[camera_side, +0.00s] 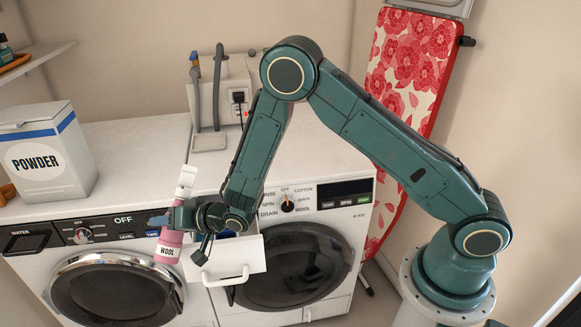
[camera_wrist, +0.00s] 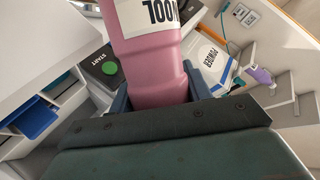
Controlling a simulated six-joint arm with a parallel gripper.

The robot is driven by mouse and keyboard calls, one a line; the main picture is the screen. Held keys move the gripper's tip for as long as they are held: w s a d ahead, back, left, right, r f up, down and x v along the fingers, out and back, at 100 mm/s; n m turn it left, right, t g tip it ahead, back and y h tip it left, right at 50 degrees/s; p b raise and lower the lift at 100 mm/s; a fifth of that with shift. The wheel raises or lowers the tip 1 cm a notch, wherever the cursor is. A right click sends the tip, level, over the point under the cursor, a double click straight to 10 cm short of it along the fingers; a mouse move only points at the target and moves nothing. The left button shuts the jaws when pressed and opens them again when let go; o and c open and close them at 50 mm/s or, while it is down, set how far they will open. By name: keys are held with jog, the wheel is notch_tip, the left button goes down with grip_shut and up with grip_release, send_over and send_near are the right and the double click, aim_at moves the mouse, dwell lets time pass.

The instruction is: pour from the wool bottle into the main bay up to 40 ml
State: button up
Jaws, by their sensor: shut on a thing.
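My gripper (camera_side: 172,219) is shut on the pink wool bottle (camera_side: 168,240), left of the open drawer. The bottle leans slightly to the right in the side view, with its white top end (camera_side: 186,180) up. The open white drawer (camera_side: 240,258) of the right-hand machine also shows in the wrist view, with blue parts (camera_wrist: 35,118) inside. I cannot tell which compartment is the main bay. No stream shows, and the liquid level is hidden.
The left-hand machine (camera_side: 115,290) stands beside the right-hand one (camera_side: 300,265). A powder box (camera_side: 48,155) is on the worktop at left. Pipes and a wall box (camera_side: 222,95) stand behind. An ironing board (camera_side: 405,65) leans at right. The middle worktop is clear.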

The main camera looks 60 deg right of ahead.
notch_tip(320, 180, up, 2)
jog(key=shift+r+n+h, duration=0.1)
jog(key=shift+n+h, duration=0.3)
jog(key=shift+n, duration=0.1)
jog(key=shift+a+r+n+t+h, duration=0.2)
jog(key=shift+n+t+h, duration=0.1)
jog(key=shift+n, duration=0.2)
jog(key=shift+s+a+r+n+h, duration=0.1)
jog(key=shift+a+r+n+h, duration=0.15)
jog(key=shift+r+n+h, duration=0.45)
jog(key=shift+s+a+n+t+h, duration=0.15)
jog(key=shift+n+t+h, duration=0.15)
jog(key=shift+n, duration=0.3)
jog(key=shift+w+a+n+t+h, duration=0.15)
jog(key=shift+n+t+h, duration=0.15)
jog(key=shift+n, duration=0.3)
jog(key=shift+s, duration=0.1)
jog(key=shift+r, duration=0.1)
jog(key=shift+r, duration=2.95)
jog(key=shift+d, duration=0.15)
